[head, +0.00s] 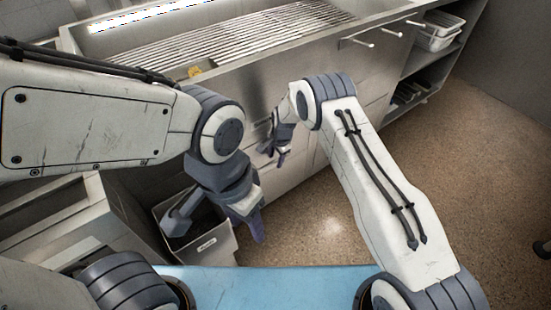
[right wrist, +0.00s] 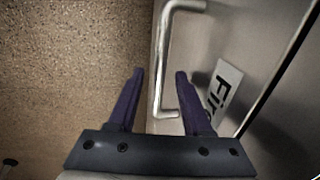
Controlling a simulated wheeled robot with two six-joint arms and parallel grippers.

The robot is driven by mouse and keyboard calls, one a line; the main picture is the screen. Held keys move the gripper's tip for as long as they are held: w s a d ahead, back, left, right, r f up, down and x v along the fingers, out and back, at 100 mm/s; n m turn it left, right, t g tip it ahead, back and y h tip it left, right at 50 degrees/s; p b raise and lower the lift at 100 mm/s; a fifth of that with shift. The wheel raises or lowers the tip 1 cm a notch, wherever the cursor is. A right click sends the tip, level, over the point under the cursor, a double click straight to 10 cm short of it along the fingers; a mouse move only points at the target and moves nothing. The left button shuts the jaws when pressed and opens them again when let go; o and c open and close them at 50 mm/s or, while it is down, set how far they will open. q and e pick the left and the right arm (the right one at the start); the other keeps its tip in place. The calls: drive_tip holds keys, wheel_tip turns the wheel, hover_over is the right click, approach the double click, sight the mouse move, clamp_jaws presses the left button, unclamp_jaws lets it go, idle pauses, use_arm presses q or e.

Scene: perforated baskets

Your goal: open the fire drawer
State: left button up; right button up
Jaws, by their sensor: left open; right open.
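The fire drawer's front (right wrist: 232,35) is grey metal with a white label (right wrist: 222,90) whose visible letters read "Fir". Its silver bar handle (right wrist: 160,65) stands out from the front in the right wrist view. My right gripper (right wrist: 160,72) is open, and its two dark fingers lie on either side of the handle bar without closing on it. In the head view my right gripper (head: 276,145) is at the cabinet front and hides the handle. My left gripper (head: 222,218) is open and empty, pointing down in front of the cabinet.
A grey bin (head: 211,247) with a label stands below my left gripper. A slatted metal grill (head: 220,45) tops the counter. Bar handles (head: 370,40) and a shelf with white containers (head: 440,40) are at the right.

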clamp_jaws()
idle(1.4)
